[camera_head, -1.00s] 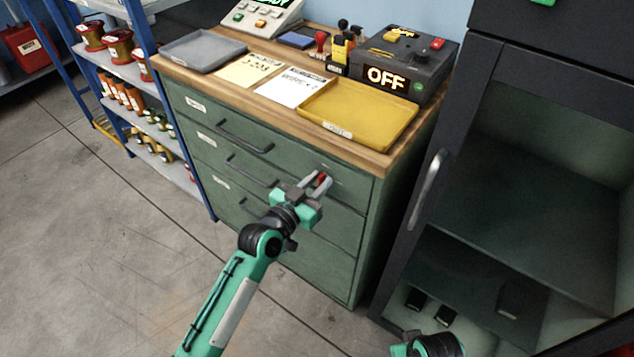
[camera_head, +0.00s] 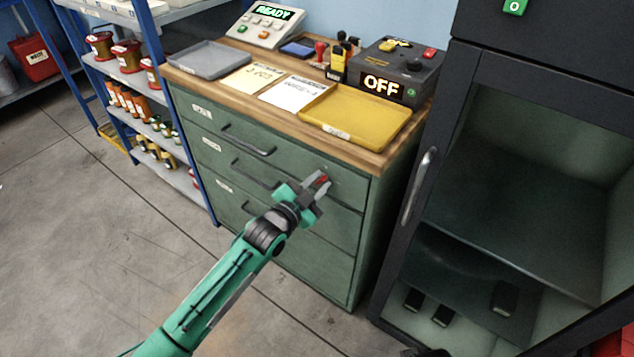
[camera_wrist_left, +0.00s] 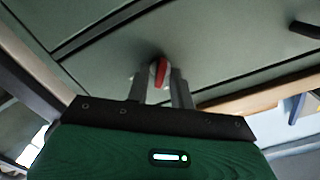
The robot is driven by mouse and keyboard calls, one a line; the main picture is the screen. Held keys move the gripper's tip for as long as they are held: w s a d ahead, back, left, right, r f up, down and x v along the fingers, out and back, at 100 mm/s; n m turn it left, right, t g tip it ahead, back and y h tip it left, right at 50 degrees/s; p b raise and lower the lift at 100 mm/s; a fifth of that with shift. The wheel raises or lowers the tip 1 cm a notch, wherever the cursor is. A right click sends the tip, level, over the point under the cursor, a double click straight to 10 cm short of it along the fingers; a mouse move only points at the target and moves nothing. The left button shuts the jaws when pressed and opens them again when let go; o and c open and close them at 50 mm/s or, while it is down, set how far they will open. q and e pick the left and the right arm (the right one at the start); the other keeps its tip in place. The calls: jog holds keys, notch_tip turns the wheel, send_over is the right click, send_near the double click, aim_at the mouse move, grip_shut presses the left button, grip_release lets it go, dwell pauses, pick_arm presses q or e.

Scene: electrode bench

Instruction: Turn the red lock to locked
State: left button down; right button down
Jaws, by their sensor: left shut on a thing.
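The red lock (camera_head: 322,180) is a small red piece on the right part of the green cabinet's top drawer (camera_head: 290,165). My left gripper (camera_head: 319,183) is at the drawer front and is shut on the red lock, with a finger on each side. In the left wrist view the red lock (camera_wrist_left: 160,72) shows between the two grey fingers, slightly tilted from upright. The fingers hide part of it in the head view. My right gripper is not in view.
A yellow tray (camera_head: 350,118), a grey tray (camera_head: 208,60) and a box reading OFF (camera_head: 392,80) stand on the cabinet's wooden top. A dark glass-fronted cabinet (camera_head: 455,75) stands close on the right. Blue shelving (camera_head: 150,60) stands left. The floor in front is clear.

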pick_arm(q)
jog(key=m+p, duration=0.1)
jog(key=m, duration=0.2)
jog(key=shift+m, duration=0.4)
jog(key=m+p, duration=0.1)
jog(key=m, duration=0.1)
jog(key=shift+m, duration=1.2)
jog(key=shift+d+f+m+p, duration=0.15)
jog(key=shift+m+p, duration=0.25)
jog(key=shift+m, duration=1.1)
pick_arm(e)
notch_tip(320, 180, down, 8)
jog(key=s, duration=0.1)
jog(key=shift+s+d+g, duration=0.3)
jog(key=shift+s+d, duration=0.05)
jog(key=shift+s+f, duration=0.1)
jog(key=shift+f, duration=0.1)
pick_arm(q)
jog(key=c, duration=1.5)
grip_release()
